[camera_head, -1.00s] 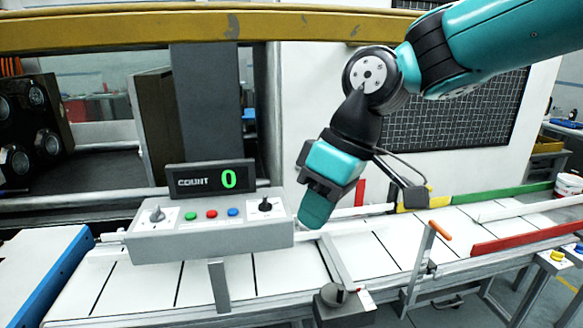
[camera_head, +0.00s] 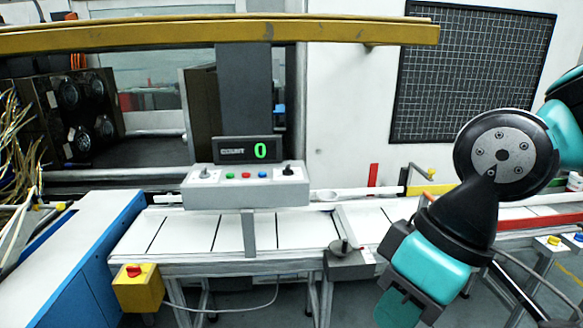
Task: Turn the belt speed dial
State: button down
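A grey control box (camera_head: 246,194) stands over the white belt, left of the middle. Its top panel has a grey knob (camera_head: 205,173) at the left end and a black knob (camera_head: 288,170) at the right end, each on a white plate. The labels are too small to read, so I cannot tell which is the belt speed dial. My gripper (camera_head: 398,308) points down at the lower right, well apart from the box and in front of the belt. Its teal fingers are seen from one side, and I cannot tell whether they are open.
A count display (camera_head: 247,150) reading 0 stands behind the box. Green, red and blue buttons sit between the knobs. A yellow box with a red button (camera_head: 137,285) is at the front left. A grey unit with a black knob (camera_head: 345,262) is at the belt's front edge, left of my gripper.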

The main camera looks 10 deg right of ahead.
aim_at(287, 171)
jog(key=u, duration=0.55)
jog(key=i, duration=1.1)
jog(key=z, duration=0.7)
